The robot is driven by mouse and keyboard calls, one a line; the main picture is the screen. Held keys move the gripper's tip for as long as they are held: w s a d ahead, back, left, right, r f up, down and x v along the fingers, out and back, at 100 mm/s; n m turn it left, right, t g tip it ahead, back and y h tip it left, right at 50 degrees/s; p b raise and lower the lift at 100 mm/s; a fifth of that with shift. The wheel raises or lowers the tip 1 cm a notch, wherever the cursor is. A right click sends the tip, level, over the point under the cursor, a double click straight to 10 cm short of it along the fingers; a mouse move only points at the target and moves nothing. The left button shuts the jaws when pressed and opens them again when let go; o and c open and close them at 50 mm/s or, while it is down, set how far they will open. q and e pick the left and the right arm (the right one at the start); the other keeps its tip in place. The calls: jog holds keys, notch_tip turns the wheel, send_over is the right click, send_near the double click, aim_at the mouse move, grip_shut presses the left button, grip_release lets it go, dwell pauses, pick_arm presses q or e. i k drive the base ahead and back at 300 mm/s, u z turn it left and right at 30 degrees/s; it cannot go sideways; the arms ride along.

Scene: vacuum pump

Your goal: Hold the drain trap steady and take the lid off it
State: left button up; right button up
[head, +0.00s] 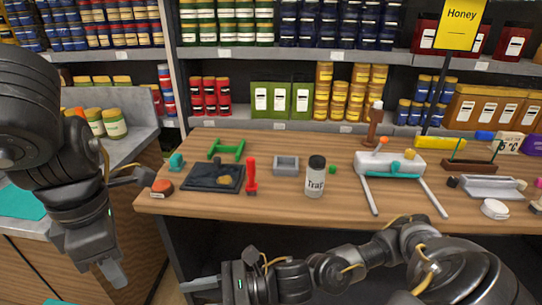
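The drain trap (315,184) is a small pale jar with the label "Trap", standing upright near the middle of the wooden table. Its black lid (317,162) sits on top. My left gripper (136,226) is at the left, off the table's left front corner, with its fingers spread wide apart and nothing between them. My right gripper (197,285) is low in front of the table, pointing left. It is seen from the side, so its finger gap is hidden. Neither gripper touches the trap.
On the table (290,215), a black tray (204,183), a red-handled tool (251,176) and a grey box (286,165) lie left of the trap. A white device (391,165) with long legs stands right. The front strip before the trap is clear. Stocked shelves stand behind.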

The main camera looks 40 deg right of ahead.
aim_at(314, 180)
jog(key=z, duration=0.55)
jog(key=i, duration=0.8)
jog(key=z, duration=1.1)
jog(key=i, duration=0.5)
jog(key=z, duration=0.4)
